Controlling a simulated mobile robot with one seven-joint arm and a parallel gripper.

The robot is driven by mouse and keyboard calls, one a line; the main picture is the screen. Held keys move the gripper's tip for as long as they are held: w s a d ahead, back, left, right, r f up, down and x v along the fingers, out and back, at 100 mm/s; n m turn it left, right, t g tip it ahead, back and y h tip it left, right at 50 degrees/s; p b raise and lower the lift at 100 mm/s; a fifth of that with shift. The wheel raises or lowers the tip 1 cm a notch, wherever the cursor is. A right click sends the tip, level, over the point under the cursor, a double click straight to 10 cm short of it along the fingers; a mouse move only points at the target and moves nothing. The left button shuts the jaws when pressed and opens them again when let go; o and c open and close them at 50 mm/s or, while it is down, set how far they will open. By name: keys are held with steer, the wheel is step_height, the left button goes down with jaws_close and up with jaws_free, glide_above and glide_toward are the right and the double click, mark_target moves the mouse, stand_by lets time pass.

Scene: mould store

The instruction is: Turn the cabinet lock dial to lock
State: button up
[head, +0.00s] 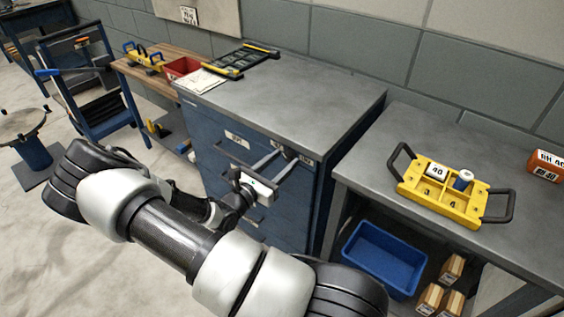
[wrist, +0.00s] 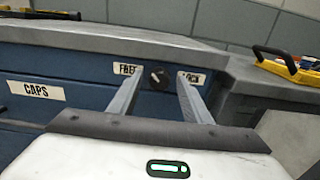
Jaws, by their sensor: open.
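The blue cabinet (head: 290,95) has a grey top and stands against the wall. Its small black lock dial (wrist: 158,77) sits on the upper front between a FREE label (wrist: 126,69) on the left and a LOCK label (wrist: 191,78) on the right. A light mark on the dial seems to lean to the upper left, toward FREE. My gripper (wrist: 160,79) is open, with one finger on each side of the dial, and holds nothing. Contact cannot be made out. In the head view my gripper (head: 283,155) reaches the cabinet's upper right front, and its fingers partly hide the dial.
A CAPS label (wrist: 36,90) marks the cabinet front to the left. A grey bench (head: 400,150) stands close on the right, with a yellow carrier (head: 440,203) on top and a blue bin (head: 384,258) below. A black and yellow rack (head: 240,62) lies on the cabinet top.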

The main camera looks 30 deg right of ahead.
steer(key=c, duration=1)
steer(key=shift+c, duration=0.2)
steer(key=shift+m, duration=0.4)
steer(key=m, duration=0.3)
steer(key=shift+m, duration=0.4)
steer(key=m, duration=0.4)
steer(key=shift+s+f+m, duration=0.1)
steer(key=shift+m, duration=0.2)
steer(key=m, duration=0.4)
steer(key=shift+f+b, duration=0.1)
steer(key=shift+b, duration=0.3)
steer(key=shift+m+b, duration=0.55)
steer(key=shift+m, duration=1.75)
